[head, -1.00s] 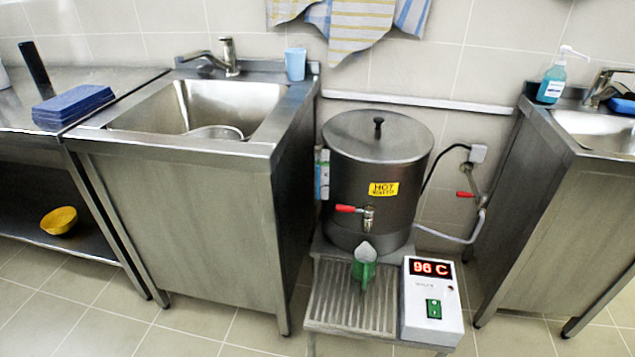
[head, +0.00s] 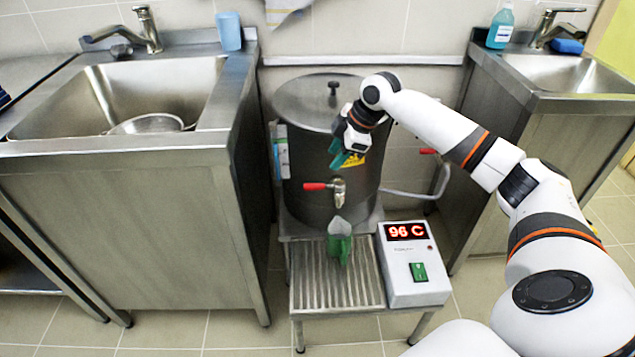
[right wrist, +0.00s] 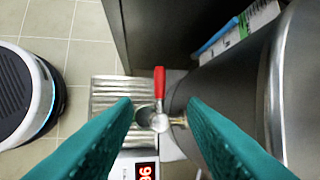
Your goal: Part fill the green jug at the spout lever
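The green jug (head: 340,243) stands upright on the ribbed drip stand (head: 310,285), below the spout (head: 339,191) of the steel hot-water boiler (head: 318,150). The spout's red lever (head: 315,186) points left in the head view; it also shows in the right wrist view (right wrist: 159,82). My right gripper (head: 343,160) is in front of the boiler, above the spout and apart from the lever. In the right wrist view its teal fingers are spread with nothing between them, and the lever and spout lie beyond the tips. The jug is mostly hidden there under the spout. My left gripper is not in view.
A control box (head: 415,270) reading 96 C, with a green switch, sits right of the jug. A sink unit (head: 140,200) stands close on the left and another sink (head: 560,75) on the right. Open tiled floor lies in front.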

